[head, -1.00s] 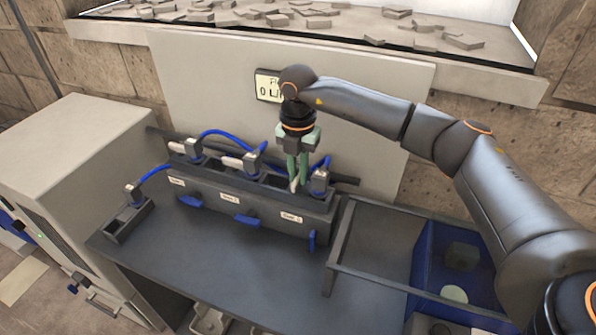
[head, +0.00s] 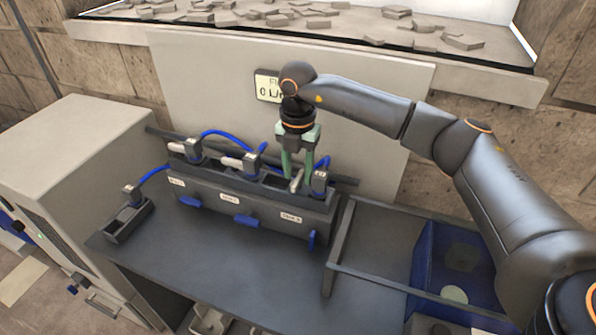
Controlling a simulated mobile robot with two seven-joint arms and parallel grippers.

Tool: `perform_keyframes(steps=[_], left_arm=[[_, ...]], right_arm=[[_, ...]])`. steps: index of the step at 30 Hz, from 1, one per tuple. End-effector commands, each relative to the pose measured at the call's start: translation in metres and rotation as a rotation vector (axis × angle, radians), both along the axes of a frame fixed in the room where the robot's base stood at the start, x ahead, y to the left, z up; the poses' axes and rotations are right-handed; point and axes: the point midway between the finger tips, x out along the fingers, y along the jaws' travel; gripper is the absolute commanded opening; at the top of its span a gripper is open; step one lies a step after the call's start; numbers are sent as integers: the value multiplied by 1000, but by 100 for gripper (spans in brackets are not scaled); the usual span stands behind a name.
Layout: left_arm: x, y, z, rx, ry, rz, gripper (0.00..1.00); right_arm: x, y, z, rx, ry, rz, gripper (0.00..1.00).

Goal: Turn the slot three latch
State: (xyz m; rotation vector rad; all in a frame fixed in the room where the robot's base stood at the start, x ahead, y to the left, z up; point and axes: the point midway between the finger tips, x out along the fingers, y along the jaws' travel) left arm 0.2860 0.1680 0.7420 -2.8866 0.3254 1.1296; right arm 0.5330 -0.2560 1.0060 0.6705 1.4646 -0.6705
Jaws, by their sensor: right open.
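The slot three latch (head: 311,240) is a small blue lever on the front of the dark slot block (head: 250,204), at its right end below the rightmost label. It hangs roughly upright, while the other two blue latches (head: 189,202) (head: 246,221) lie roughly level. My right gripper (head: 297,176) points down over the right end of the block, above and behind this latch. Its green fingers are apart, with a pale piece (head: 296,183) showing between them, beside a grey connector (head: 319,180). My left gripper is out of view.
Blue hoses run to grey connectors along the block. A small holder (head: 127,222) with a connector stands at left. A dark open frame (head: 337,252) and blue bin (head: 424,265) are at right. The bench front (head: 230,265) is clear.

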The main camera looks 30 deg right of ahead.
Motion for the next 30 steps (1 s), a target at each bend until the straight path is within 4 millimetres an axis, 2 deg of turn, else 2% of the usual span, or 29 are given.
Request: perform_keyframes(steps=[5,12,16,22,30], left_arm=[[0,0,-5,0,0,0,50],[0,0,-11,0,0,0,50],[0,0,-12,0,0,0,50],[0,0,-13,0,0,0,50],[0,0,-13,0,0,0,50]], right_arm=[[1,0,30,1,-6,1,46],[1,1,83,1,-6,0,46],[1,0,104,1,-4,-2,46],[0,0,119,1,-2,-1,46],[0,0,121,0,-1,-1,46]])
